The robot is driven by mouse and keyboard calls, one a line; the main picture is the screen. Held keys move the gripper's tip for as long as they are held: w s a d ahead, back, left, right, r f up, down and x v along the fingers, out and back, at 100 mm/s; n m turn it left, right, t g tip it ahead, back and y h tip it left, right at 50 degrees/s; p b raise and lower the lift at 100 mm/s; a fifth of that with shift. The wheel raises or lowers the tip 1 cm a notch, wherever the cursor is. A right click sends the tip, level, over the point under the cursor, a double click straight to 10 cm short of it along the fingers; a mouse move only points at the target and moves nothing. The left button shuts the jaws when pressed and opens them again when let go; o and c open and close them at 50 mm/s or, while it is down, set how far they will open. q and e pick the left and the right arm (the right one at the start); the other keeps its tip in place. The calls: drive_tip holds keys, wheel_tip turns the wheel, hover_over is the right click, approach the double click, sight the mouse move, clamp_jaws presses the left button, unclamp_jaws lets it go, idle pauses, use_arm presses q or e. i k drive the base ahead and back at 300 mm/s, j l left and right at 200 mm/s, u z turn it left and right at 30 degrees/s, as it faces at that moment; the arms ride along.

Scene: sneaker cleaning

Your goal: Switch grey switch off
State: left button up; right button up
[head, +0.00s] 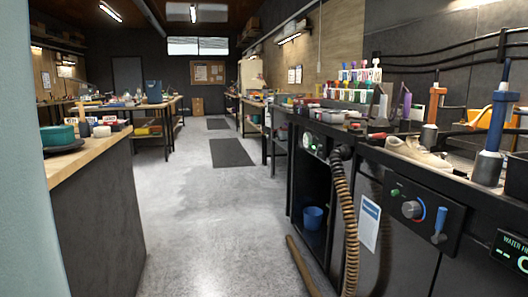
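A black control panel (418,213) is on the front of the workbench at the right. It carries a round grey knob (411,209) with a red and blue arc beside it, a small green button (395,192) and a blue-handled lever (439,226). The knob is the only grey control I can make out; whether it is the grey switch, and whether it is on or off, I cannot tell. Neither of my grippers is in view.
A ribbed brown hose (346,220) hangs before the right bench and a brown tube (303,266) lies on the floor. A blue bucket (313,217) stands under the bench. A wooden counter (85,153) is at left. The grey aisle floor (215,220) between is clear.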

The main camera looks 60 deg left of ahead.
sight(318, 153)
drive_tip(key=u, duration=1.45)
drive_tip(key=i+j+z, duration=0.1)
drive_tip(key=i+j, duration=0.25)
drive_tip(key=i, duration=0.35)
drive_tip(key=i+j, duration=0.4)
drive_tip(key=i, duration=0.25)
drive_tip(key=i+j+z, duration=0.15)
drive_tip(key=i+j, duration=0.25)
drive_tip(key=i, duration=0.3)
drive_tip(key=i+j+z, duration=0.1)
drive_tip(key=i+j, duration=0.4)
drive_tip(key=i, duration=0.15)
